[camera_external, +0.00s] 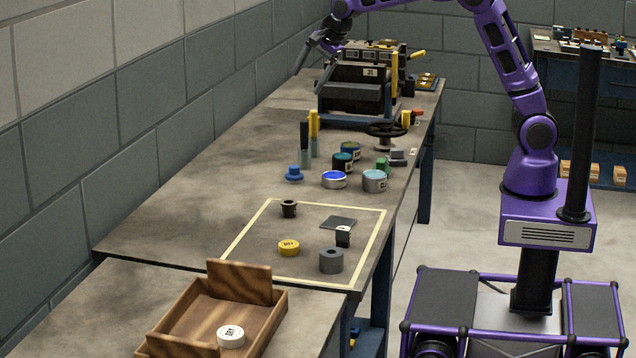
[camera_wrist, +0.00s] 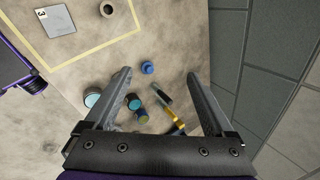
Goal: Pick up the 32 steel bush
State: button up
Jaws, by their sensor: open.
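A thick grey ring with a hole (camera_external: 331,261) stands inside the yellow-lined area of the bench in the external view. A smaller dark flanged bush (camera_external: 289,208) stands near that area's far left corner; it also shows at the top of the wrist view (camera_wrist: 107,9). I read no 32 on either, so I cannot tell for certain which is the 32 steel bush. My gripper (camera_external: 312,55) is high over the bench's far end, well away from both. In the wrist view my gripper (camera_wrist: 158,80) is open and empty.
A yellow round piece (camera_external: 289,248), a dark plate (camera_external: 338,222) and a black block (camera_external: 343,238) share the lined area. Tins (camera_external: 374,181), bottles (camera_external: 305,145) and a blue knob (camera_external: 293,174) stand behind it. A wooden tray (camera_external: 275,315) is in front.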

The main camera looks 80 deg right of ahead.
jog(key=s+a+f+m+g+y, duration=0.15)
jog(key=f+m, duration=0.25)
jog(key=f, duration=0.5)
jog(key=s+a+f+m+y, duration=0.15)
jog(key=f+m, duration=0.25)
jog(key=f, duration=0.5)
jog(key=b, duration=0.2)
send_near(284, 212)
jog(key=shift+w+d+f+y, duration=0.1)
jog(key=shift+d+f+y, duration=0.3)
jog(key=shift+d+f, duration=0.6)
jog(key=shift+w+a+b+x, duration=0.15)
jog(key=shift+b+x, duration=0.15)
jog(key=shift+x, duration=1.2)
jog(key=shift+w+a+b+x, duration=0.1)
jog(key=shift+b+x, duration=0.15)
jog(key=shift+x, duration=1.25)
jog(key=shift+r, duration=0.2)
grip_shut()
